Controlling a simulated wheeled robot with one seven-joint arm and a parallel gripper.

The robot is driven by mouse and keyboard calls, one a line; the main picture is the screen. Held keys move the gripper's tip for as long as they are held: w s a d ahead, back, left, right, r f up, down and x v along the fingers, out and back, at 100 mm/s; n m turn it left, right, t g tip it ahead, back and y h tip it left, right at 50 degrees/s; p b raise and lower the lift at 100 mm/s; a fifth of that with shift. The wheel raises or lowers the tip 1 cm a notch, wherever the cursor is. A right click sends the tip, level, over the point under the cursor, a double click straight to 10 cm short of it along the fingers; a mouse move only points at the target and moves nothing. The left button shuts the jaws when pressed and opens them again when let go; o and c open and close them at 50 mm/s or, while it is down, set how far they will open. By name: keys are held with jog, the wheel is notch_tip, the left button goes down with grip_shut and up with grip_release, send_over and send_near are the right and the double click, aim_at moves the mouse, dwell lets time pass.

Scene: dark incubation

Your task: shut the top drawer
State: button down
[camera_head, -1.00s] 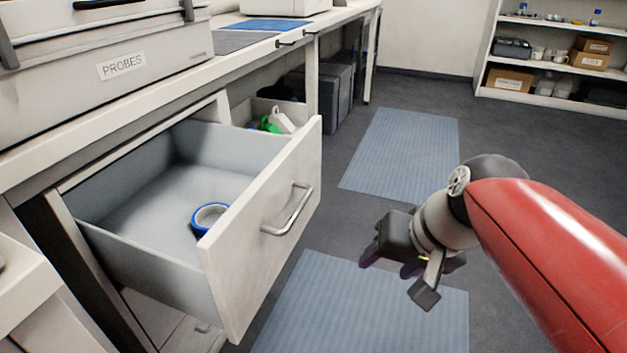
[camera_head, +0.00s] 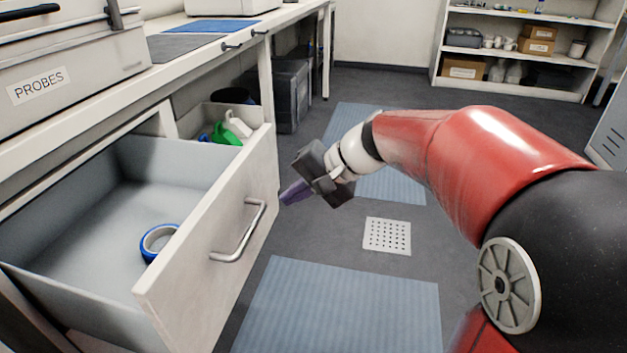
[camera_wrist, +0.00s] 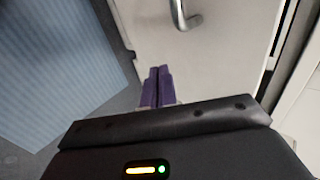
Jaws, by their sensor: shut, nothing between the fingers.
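The top drawer (camera_head: 105,215) is pulled well out from under the bench, with a pale front panel and a silver bar handle (camera_head: 240,232). A blue tape roll (camera_head: 160,241) lies inside it. My gripper (camera_head: 284,200) is shut and empty, its purple fingers pointing at the far end of the drawer front, to the right of the handle. In the wrist view the shut fingertips (camera_wrist: 158,72) lie over the pale drawer front (camera_wrist: 200,62), with part of the handle (camera_wrist: 184,14) at the top. I cannot tell whether they touch the panel.
Behind the drawer, a compartment holds green and white items (camera_head: 228,132). The bench (camera_head: 110,98) overhangs the drawer and carries a PROBES case (camera_head: 60,65). Blue mats (camera_head: 340,310) lie on the open floor. A shelf (camera_head: 520,58) stands at the back.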

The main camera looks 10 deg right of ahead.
jog(key=shift+w+a+f+p, duration=0.1)
jog(key=shift+w+a, duration=0.2)
jog(key=shift+a, duration=0.4)
jog(key=shift+w+a+f+p, duration=0.15)
jog(key=shift+w+a, duration=0.15)
jog(key=shift+a, duration=0.45)
jog(key=shift+w+a+f+p, duration=0.1)
jog(key=shift+w+a, duration=0.2)
jog(key=shift+a, duration=0.4)
